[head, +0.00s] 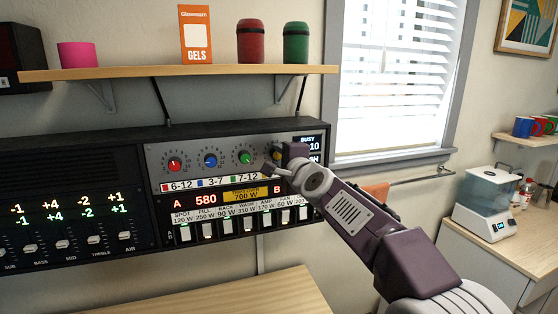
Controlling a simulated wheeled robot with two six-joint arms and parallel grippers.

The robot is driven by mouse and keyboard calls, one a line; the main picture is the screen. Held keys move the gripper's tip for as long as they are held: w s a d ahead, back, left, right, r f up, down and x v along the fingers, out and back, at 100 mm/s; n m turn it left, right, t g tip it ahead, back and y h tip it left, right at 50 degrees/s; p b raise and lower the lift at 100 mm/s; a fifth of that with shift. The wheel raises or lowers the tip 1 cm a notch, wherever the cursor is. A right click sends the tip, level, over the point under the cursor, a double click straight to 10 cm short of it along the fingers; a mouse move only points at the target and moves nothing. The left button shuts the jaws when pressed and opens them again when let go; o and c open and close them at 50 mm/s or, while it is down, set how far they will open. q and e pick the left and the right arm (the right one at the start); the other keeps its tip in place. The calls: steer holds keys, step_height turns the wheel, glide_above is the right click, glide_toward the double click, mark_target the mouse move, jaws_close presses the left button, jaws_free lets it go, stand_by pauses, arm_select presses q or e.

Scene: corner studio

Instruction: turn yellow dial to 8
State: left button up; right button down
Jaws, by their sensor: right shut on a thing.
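The control panel (205,142) on the wall has a row of dials. The red dial (174,164), blue dial (210,160) and green dial (246,158) are in plain view. My right gripper (278,162) reaches in from the right and is shut at the place right of the green dial. The yellow dial there is hidden behind the gripper, so I cannot read its pointer. My left gripper is not in view.
Below the dials are red and yellow readouts and a row of white switches (239,226). A slider panel (70,215) is at left. A shelf (150,72) with cans and a box hangs above. A wooden desktop (240,297) lies below.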

steer(key=m, duration=0.4)
steer(key=shift+b, duration=0.4)
steer(key=m, duration=0.4)
steer(key=shift+f+m+y+b, duration=0.1)
steer(key=shift+m+y+b, duration=0.25)
steer(key=shift+m+y, duration=0.05)
steer(key=c, duration=1.1)
jaws_free()
steer(key=shift+d, duration=0.1)
